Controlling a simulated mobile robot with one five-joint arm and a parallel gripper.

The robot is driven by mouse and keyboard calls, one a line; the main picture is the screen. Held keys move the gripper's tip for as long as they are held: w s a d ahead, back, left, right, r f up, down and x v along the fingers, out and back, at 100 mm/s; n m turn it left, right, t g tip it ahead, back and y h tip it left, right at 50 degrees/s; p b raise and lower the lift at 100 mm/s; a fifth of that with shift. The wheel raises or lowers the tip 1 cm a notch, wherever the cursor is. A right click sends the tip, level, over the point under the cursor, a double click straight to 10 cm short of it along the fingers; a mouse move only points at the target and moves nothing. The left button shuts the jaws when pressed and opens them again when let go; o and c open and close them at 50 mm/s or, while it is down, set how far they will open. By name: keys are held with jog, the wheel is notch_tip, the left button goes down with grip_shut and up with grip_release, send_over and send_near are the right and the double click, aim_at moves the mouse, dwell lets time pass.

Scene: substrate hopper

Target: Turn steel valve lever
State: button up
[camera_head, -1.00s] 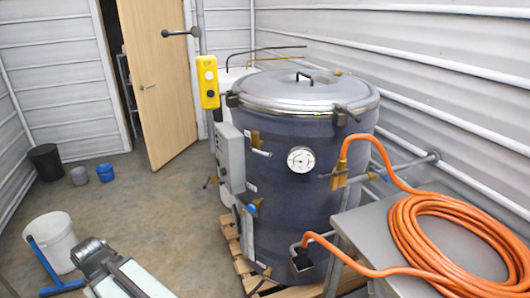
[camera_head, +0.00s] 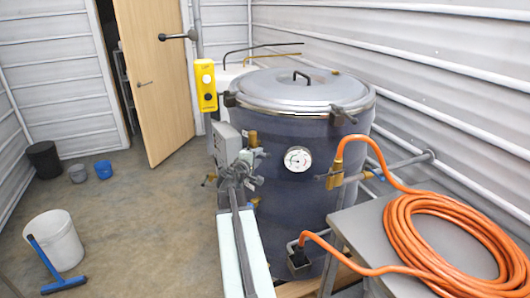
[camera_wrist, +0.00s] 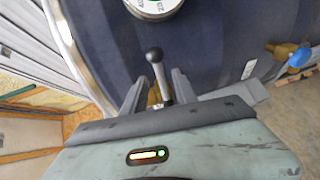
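The steel valve lever (camera_wrist: 157,72), a short metal rod with a dark ball end, shows in the wrist view between the two fingers of my gripper (camera_wrist: 160,84). The fingers stand apart, one on each side, with gaps to the rod. In the head view my gripper (camera_head: 243,168) is at the left front of the dark blue vessel (camera_head: 290,205). A brass valve (camera_head: 252,138) shows just above it, and the gripper partly hides the lever there.
A blue-handled valve (camera_wrist: 300,57) shows in the wrist view. A steel table (camera_head: 362,235) with coiled orange hose (camera_head: 400,235) stands at right.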

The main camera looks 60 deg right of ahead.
jog(key=b+x, duration=0.1)
jog(key=x, duration=0.6)
grip_shut()
jog(key=shift+d, duration=0.1)
dwell(1.1)
